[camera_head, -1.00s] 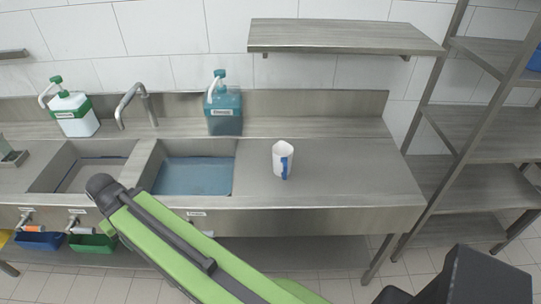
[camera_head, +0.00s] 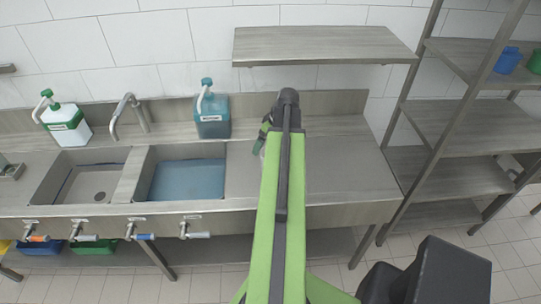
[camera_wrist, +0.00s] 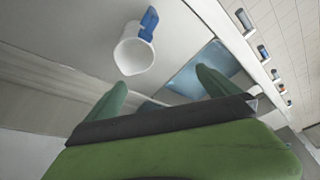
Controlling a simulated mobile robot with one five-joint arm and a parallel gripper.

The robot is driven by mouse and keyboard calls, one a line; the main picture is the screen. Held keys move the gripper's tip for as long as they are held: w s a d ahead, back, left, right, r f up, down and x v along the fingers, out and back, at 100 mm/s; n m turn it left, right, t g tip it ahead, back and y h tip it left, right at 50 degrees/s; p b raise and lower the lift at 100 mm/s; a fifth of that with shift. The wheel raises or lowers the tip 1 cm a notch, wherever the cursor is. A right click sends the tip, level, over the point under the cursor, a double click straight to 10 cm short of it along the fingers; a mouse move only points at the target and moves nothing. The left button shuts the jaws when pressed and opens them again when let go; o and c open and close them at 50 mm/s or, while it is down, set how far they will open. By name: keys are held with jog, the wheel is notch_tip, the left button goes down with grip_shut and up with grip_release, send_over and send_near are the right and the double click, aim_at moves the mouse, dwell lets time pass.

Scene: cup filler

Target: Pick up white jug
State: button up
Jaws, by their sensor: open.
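The white jug (camera_wrist: 133,52) with a blue handle (camera_wrist: 149,22) stands on the steel counter beside the water-filled basin (camera_wrist: 195,72). In the wrist view it is beyond the fingertips, nearer the left finger, with clear space between. My gripper (camera_wrist: 163,88) is open and empty, its two green fingers spread apart. In the head view my arm reaches over the counter and hides most of the jug. Only part of my gripper (camera_head: 262,138) shows there, left of the wrist, near the jug's place.
The filled basin (camera_head: 187,180) and an empty basin (camera_head: 98,183) lie left. A teal-topped dispenser (camera_head: 212,112) and a green-white one (camera_head: 66,124) stand behind them. A wall shelf (camera_head: 325,43) hangs above; a rack (camera_head: 455,125) stands right. The counter's right part (camera_head: 350,175) is clear.

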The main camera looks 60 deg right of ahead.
jog(key=s+d+r, duration=0.1)
jog(key=s+d, duration=0.3)
jog(key=s, duration=0.1)
jog(key=b+x, duration=1)
jog(key=x, duration=0.1)
jog(key=shift+w+d+f+b, duration=0.2)
jog(key=shift+w+b, duration=0.15)
jog(key=shift+w+f+b, duration=0.25)
jog(key=shift+f+b, duration=0.05)
jog(key=shift+r, duration=0.1)
jog(key=b+x, duration=0.4)
jog(key=x, duration=0.1)
jog(key=shift+w+d+b, duration=0.2)
jog(key=shift+b, duration=0.2)
jog(key=c, duration=1.4)
